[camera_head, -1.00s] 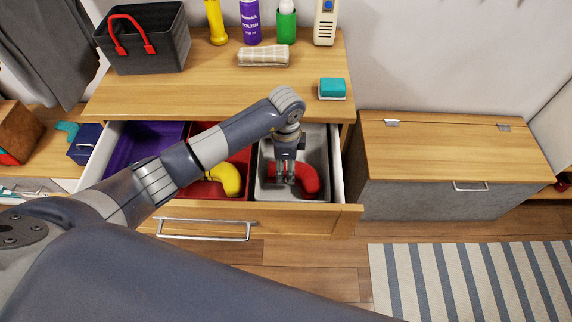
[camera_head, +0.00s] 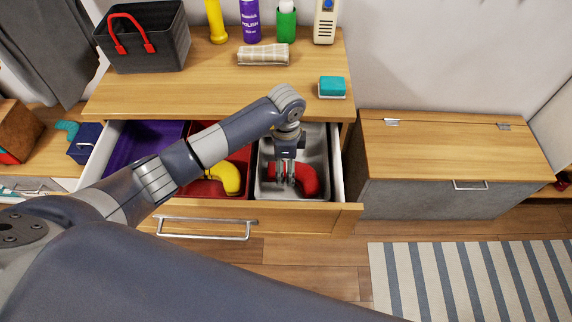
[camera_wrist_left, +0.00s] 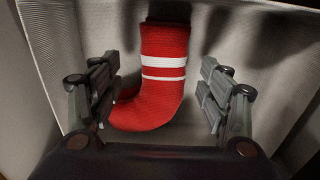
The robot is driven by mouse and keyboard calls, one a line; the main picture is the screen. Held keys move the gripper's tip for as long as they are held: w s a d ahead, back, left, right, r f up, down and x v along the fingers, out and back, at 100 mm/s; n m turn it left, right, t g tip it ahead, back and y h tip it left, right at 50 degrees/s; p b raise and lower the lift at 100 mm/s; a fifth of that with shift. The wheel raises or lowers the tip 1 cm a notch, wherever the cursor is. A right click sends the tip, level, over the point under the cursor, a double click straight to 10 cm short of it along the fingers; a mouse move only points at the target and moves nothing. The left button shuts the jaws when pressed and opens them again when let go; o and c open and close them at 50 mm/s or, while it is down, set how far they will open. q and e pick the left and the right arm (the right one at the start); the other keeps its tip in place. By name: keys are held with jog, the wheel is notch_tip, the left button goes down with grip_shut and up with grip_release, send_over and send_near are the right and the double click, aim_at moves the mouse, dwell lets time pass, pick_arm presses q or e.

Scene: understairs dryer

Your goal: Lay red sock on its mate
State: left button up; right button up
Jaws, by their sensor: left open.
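A red sock (camera_head: 308,180) lies in the grey bin (camera_head: 325,140) at the right of the open drawer. In the left wrist view the red sock (camera_wrist_left: 165,90) has two white stripes, its toe toward the lower left. My left gripper (camera_head: 285,181) is down in the bin, over the sock's left part. In the left wrist view its open fingers (camera_wrist_left: 160,64) stand either side of the sock, with a gap on the right; the left finger overlaps its toe edge. I cannot make out a second red sock. My right gripper is not in view.
The drawer (camera_head: 180,208) also holds a red bin (camera_head: 200,189) with a yellow sock-like item (camera_head: 224,178) and a purple bin (camera_head: 150,140). The grey bin's walls are close around my fingers.

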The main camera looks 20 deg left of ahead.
aim_at(286, 168)
pick_arm(q)
notch_tip(286, 168, up, 12)
jog(key=shift+b, duration=0.45)
